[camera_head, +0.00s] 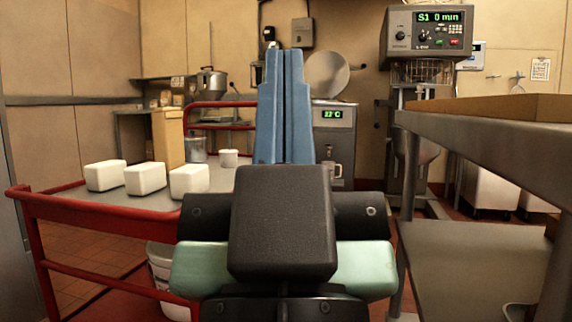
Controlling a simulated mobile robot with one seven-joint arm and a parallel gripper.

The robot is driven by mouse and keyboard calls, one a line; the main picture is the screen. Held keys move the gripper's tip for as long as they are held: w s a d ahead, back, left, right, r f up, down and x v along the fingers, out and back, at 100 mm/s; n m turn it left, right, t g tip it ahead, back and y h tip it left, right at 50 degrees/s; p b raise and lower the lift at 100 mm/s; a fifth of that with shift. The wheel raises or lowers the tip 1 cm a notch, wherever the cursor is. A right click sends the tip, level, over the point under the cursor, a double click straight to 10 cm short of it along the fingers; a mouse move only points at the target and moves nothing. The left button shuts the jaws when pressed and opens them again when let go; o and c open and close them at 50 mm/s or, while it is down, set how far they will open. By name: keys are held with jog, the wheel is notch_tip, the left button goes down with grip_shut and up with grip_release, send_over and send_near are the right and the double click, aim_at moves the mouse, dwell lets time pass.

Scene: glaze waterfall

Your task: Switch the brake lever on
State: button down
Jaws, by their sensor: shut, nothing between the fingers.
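My gripper (284,54) is in the middle of the head camera view, with its two blue fingers pointing up and away from me, pressed together and empty. I cannot make out a brake lever in this view. The gripper and its black wrist hide part of the scene behind them, including the right side of a red-railed cart (100,208). The gripper appears apart from the things around it, though its depth is hard to judge.
Several white blocks (146,179) and a white cup (228,158) stand on the cart. A white bucket (160,270) is below. A metal shelf unit (480,150) stands close at right. Machines with displays (430,32) (334,130) are behind. Tiled floor shows at left.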

notch_tip(320, 180, up, 21)
jog(key=p, duration=1.8)
jog(key=shift+w, duration=0.1)
